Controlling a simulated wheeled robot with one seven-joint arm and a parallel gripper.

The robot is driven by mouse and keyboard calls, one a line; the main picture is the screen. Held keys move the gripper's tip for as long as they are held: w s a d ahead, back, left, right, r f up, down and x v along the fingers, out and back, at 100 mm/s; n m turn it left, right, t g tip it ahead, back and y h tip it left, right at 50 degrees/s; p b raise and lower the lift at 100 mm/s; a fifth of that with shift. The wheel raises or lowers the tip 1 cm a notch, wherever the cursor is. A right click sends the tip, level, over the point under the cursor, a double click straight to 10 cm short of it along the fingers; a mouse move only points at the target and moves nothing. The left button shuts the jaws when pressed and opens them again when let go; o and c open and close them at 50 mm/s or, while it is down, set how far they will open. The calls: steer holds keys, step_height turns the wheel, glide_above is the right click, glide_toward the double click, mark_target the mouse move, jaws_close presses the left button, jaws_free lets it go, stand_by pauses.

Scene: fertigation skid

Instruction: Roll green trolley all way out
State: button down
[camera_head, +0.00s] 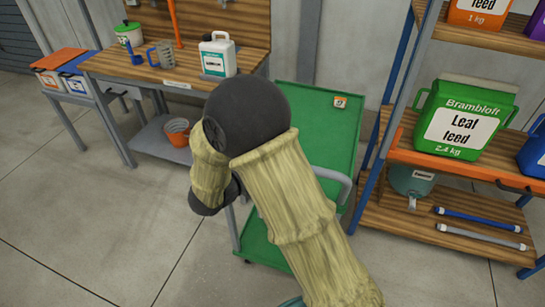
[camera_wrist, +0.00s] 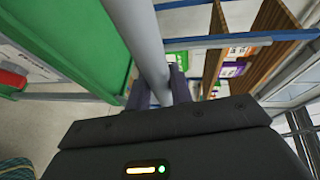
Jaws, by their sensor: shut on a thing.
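The green trolley (camera_head: 322,112) stands between the workbench and the shelf rack. Its upper deck, lower deck and part of its grey handle (camera_head: 340,186) show in the head view, and my arm covers much of its middle. In the wrist view the grey handle bar (camera_wrist: 148,40) runs down between the fingers of my gripper (camera_wrist: 157,92), which is shut on it. The green deck (camera_wrist: 70,30) lies to the left of the bar. My gripper is hidden behind my arm in the head view.
The rack (camera_head: 455,240) stands close on the right. Floor (camera_head: 90,240) is clear at front left.

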steer(key=shift+a, duration=0.25)
steer(key=c, duration=1.3)
jaws_free()
steer(key=shift+a, duration=0.1)
steer(key=shift+o, duration=0.2)
steer(key=b+v, duration=0.1)
steer(key=v, duration=1.6)
steer(key=shift+s+r+b, duration=0.15)
steer(key=shift+s+b, duration=0.05)
steer(key=shift+b, duration=0.1)
steer(key=shift+w, duration=0.1)
